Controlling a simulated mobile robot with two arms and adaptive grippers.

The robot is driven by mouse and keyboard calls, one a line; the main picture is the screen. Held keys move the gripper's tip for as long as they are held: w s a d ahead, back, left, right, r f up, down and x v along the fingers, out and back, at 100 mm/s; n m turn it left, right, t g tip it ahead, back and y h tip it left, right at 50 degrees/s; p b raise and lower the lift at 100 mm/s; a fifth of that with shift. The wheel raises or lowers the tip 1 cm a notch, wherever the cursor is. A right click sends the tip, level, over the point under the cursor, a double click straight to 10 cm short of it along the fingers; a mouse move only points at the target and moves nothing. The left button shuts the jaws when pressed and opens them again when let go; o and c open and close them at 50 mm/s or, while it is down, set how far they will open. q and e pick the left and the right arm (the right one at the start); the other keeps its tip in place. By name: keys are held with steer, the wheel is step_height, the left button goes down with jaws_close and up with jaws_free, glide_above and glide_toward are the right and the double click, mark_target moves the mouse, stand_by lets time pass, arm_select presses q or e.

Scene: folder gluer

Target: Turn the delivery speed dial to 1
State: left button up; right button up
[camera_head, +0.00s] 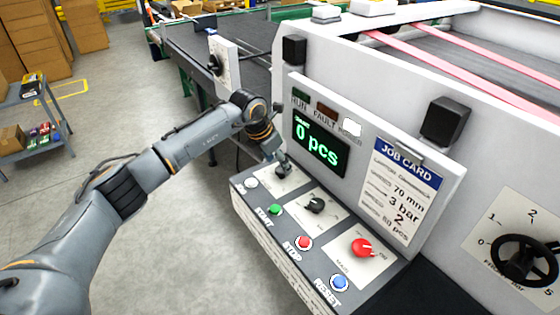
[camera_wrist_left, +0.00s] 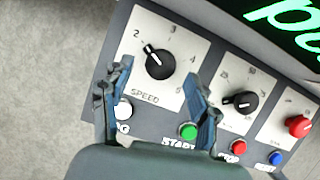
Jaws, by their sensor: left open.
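A black dial (camera_wrist_left: 158,63) with a white pointer sits on a white plate marked SPEED in the left wrist view. Its pointer leans up and left, near the 2. In the head view my left gripper (camera_head: 279,165) is over the far left end of the control panel and hides most of this dial. In the wrist view my left gripper (camera_wrist_left: 160,85) is open, its fingers apart below and either side of the dial. I cannot tell whether they touch it. My right gripper is not in view.
The sloped panel also holds a green START button (camera_head: 275,209), a second black dial (camera_head: 315,205), a red STOP button (camera_head: 303,242), a red knob (camera_head: 361,247) and a blue RESET button (camera_head: 339,283). The display (camera_head: 319,144) stands behind. Another plate with a black knob (camera_head: 214,65) is farther back.

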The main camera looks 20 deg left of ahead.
mark_target(282, 173)
arm_select(q)
steer(key=shift+w+d+f, duration=0.15)
steer(key=shift+f, duration=0.35)
steer(key=shift+d+f, duration=0.1)
steer(key=shift+f, duration=0.2)
steer(key=shift+w+f, duration=0.1)
steer(key=shift+f, duration=0.1)
steer(key=shift+w+f, duration=0.1)
steer(key=shift+f, duration=0.1)
steer(key=shift+c, duration=0.7)
steer(key=shift+r, duration=0.1)
steer(key=c, duration=1)
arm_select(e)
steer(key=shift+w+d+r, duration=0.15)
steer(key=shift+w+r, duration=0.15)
